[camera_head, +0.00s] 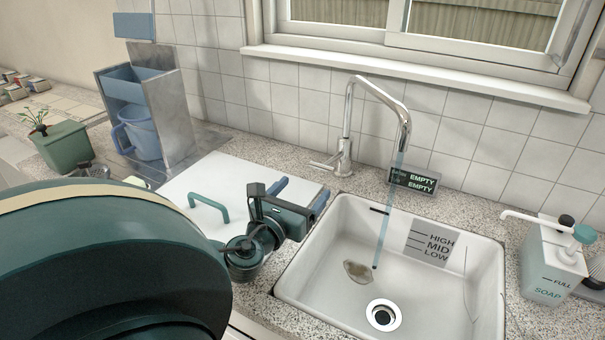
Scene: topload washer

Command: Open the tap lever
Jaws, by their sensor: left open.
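The chrome tap (349,120) stands behind the white sink, its bent spout reaching right over the basin. Its short lever (325,163) sticks out to the left from the base of the tap. A thin, bluish, see-through column (386,222), like a water stream, runs from the spout down into the white sink (340,262). My left gripper (272,207) is dark green and open, to the left of the sink and nearer than the lever, apart from it. My right gripper is not in view.
A sign reading EMPTY (413,181) stands behind the sink. A soap dispenser (551,262) is at the right. A white lid with a green handle (208,207) lies behind my arm. A metal holder with a blue jug (140,132) and a green planter (64,146) stand left.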

